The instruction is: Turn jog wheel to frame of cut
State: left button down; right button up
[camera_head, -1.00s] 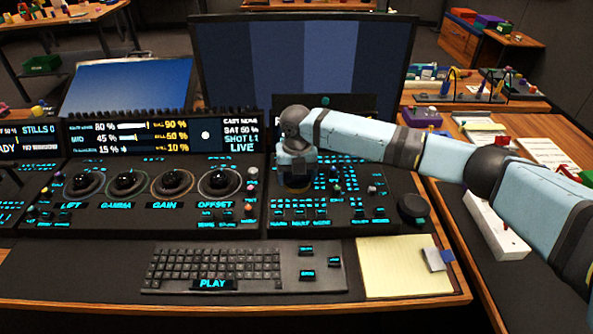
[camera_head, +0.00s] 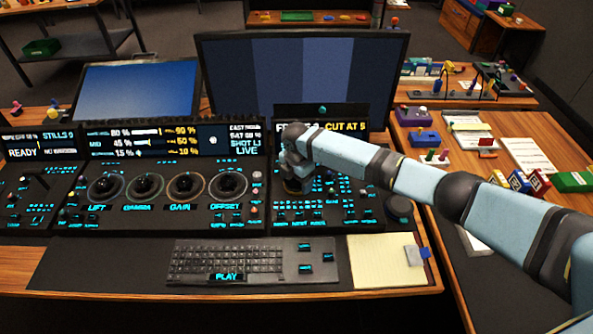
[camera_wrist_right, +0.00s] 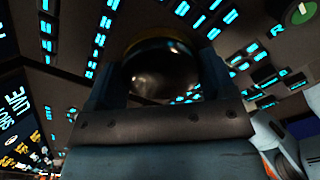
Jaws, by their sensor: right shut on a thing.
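My right gripper (camera_head: 296,188) points down onto the right part of the console. In the right wrist view its two fingers stand either side of a dark, shiny round knob (camera_wrist_right: 160,75) with a yellowish rim, shut on it. This looks like the jog wheel; in the head view my gripper mostly hides it. My left gripper is not in view.
Lit cyan keys surround the knob. Several trackballs (camera_head: 185,187) lie to the left, and a black round knob (camera_head: 398,208) to the right. A keyboard (camera_head: 228,258) and yellow notepad (camera_head: 383,264) lie in front. A large monitor (camera_head: 302,75) stands behind.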

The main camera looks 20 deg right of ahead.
jog(key=shift+r+m+p, duration=0.25)
jog(key=shift+m+p, duration=0.55)
jog(key=shift+m, duration=0.2)
jog(key=shift+m+p, duration=0.75)
jog(key=shift+m, duration=0.15)
jog(key=m+p, duration=0.3)
jog(key=m, duration=0.2)
jog(key=shift+s+f+p, duration=0.1)
jog(key=shift+p, duration=0.3)
jog(key=m+p, duration=0.1)
jog(key=m, duration=0.1)
jog(key=shift+m, duration=0.3)
jog(key=shift+f+m+p, duration=0.1)
jog(key=shift+m+p, duration=0.3)
jog(key=shift+m, duration=0.1)
jog(key=o, duration=0.9)
jog(key=shift+c, duration=0.2)
notch_tip(320, 180, up, 14)
jog(key=shift+d+f, duration=0.1)
